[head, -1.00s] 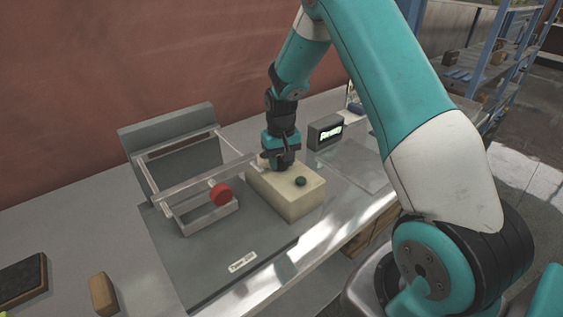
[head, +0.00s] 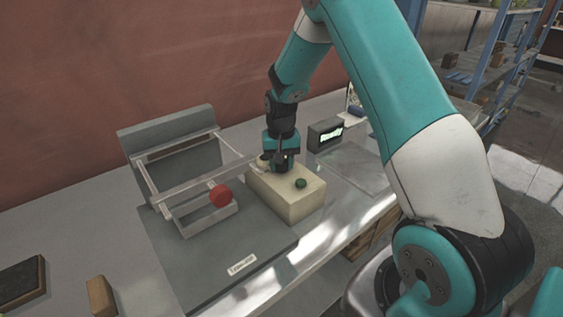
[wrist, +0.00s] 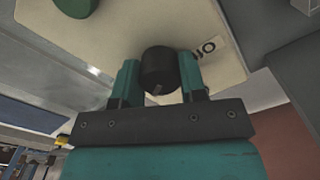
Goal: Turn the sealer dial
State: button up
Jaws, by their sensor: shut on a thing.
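The sealer is a cream box (head: 290,203) on the bench, with a green button (head: 300,183) on top. My gripper (head: 282,168) points down at the back left part of its top. In the wrist view, the black round dial (wrist: 159,68) sits between the two teal fingers of my gripper (wrist: 158,80), which is shut on it. The dial is hidden behind the gripper in the head view. The green button (wrist: 76,5) also shows at the top left of the wrist view. A small printed label (wrist: 204,50) lies beside the dial.
A grey machine base (head: 205,270) with a metal frame (head: 190,182) and a red knob (head: 221,195) stands left of the box. A small dark display (head: 325,132) is behind it to the right. A wooden block (head: 101,296) lies at front left.

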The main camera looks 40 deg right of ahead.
jog(key=o, duration=0.9)
jog(key=shift+r, duration=0.1)
notch_tip(320, 180, up, 17)
jog(key=b, duration=0.3)
jog(key=shift+r, duration=0.2)
